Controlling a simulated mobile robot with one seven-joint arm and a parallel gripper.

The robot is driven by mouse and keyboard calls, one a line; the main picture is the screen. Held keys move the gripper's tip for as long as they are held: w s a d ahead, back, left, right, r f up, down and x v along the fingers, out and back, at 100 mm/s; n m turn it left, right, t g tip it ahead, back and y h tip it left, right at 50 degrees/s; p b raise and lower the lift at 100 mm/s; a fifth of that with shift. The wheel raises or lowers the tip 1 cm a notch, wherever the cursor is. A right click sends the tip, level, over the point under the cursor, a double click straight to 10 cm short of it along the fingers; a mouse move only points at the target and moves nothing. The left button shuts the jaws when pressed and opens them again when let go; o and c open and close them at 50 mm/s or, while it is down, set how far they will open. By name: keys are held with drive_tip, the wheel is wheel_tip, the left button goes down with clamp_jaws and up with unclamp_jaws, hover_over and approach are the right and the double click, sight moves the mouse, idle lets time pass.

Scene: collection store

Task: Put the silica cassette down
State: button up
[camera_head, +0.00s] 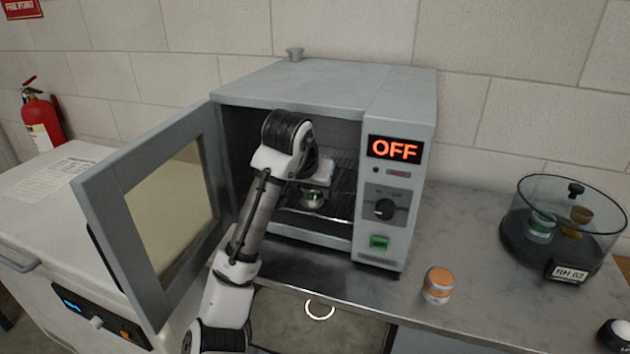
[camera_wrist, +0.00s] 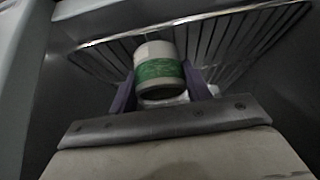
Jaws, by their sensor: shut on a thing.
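The silica cassette is a small white jar with a green band. In the wrist view the cassette (camera_wrist: 158,68) sits between the two purple fingers of my gripper (camera_wrist: 163,92), which is shut on it. In the head view the cassette (camera_head: 313,198) shows inside the open oven (camera_head: 325,80), under my gripper (camera_head: 316,184), at the wire shelf (camera_head: 340,205). The wrist view shows the shelf bars (camera_wrist: 225,45) behind the cassette. I cannot tell whether the cassette touches the shelf. My arm hides part of the oven opening.
The oven door (camera_head: 155,215) stands open at left. The oven display (camera_head: 395,148) reads OFF. An orange-banded jar (camera_head: 438,285) stands on the counter (camera_head: 460,225). A round glass desiccator (camera_head: 560,245) at right holds a green-banded jar (camera_head: 541,226) and a brownish object (camera_head: 580,216).

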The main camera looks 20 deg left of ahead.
drive_tip(key=shift+w+r+p, duration=0.15)
drive_tip(key=shift+w+p, duration=0.4)
drive_tip(key=shift+w, duration=0.65)
drive_tip(key=shift+s+f, duration=0.1)
drive_tip(key=shift+f, duration=0.1)
drive_tip(key=shift+f, duration=0.2)
drive_tip(key=o, duration=1)
drive_tip(key=shift+b+v, duration=0.5)
drive_tip(key=shift+v, duration=3.35)
